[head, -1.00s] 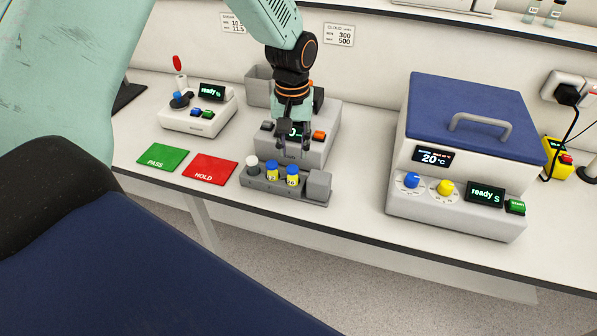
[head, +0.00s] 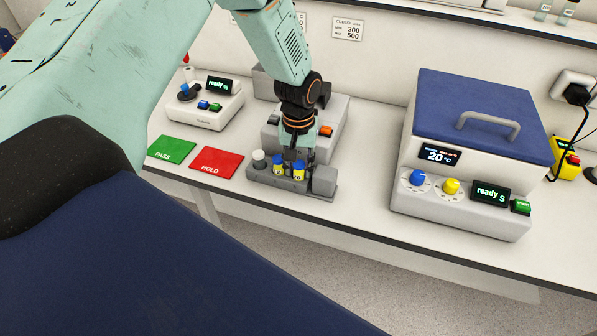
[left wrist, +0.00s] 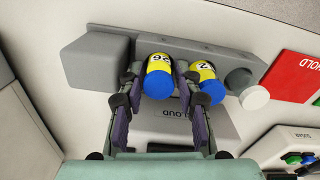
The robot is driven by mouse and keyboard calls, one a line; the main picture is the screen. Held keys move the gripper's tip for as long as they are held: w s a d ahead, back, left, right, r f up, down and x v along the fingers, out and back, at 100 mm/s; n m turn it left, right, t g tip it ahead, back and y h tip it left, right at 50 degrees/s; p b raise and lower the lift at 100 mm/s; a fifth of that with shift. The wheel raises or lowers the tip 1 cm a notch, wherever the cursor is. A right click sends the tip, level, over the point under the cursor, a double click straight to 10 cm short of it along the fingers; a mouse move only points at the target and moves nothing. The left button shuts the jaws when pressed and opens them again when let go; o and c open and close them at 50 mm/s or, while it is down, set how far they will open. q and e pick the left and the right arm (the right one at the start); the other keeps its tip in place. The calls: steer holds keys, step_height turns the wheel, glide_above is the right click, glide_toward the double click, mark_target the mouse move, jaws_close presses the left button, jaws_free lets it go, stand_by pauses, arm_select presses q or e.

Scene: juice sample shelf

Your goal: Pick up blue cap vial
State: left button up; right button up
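A blue cap vial with a yellow label (head: 299,171) stands in the grey rack (head: 290,187). My left gripper (head: 298,160) is down over it from above. In the left wrist view, my left gripper (left wrist: 158,72) is open, with one finger on each side of this vial (left wrist: 158,78), marked 26. Narrow gaps show beside its cap. A second blue cap vial (head: 278,167) stands beside it, just outside one finger; it also shows in the left wrist view (left wrist: 206,84). My right gripper is not in view.
A white cap (head: 259,156) is at the rack's left end. A grey device (head: 330,135) stands close behind the rack. Green PASS (head: 171,147) and red HOLD (head: 216,162) mats lie left. A blue-lidded machine (head: 475,130) stands right, with bare bench between.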

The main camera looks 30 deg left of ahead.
arm_select(q)
steer(key=shift+s, duration=0.15)
steer(key=shift+c, duration=0.9)
steer(key=shift+w+d, duration=0.15)
steer(key=shift+w, duration=0.1)
steer(key=c, duration=0.4)
steer(key=shift+s, duration=0.1)
jaws_close()
steer(key=shift+r, duration=0.1)
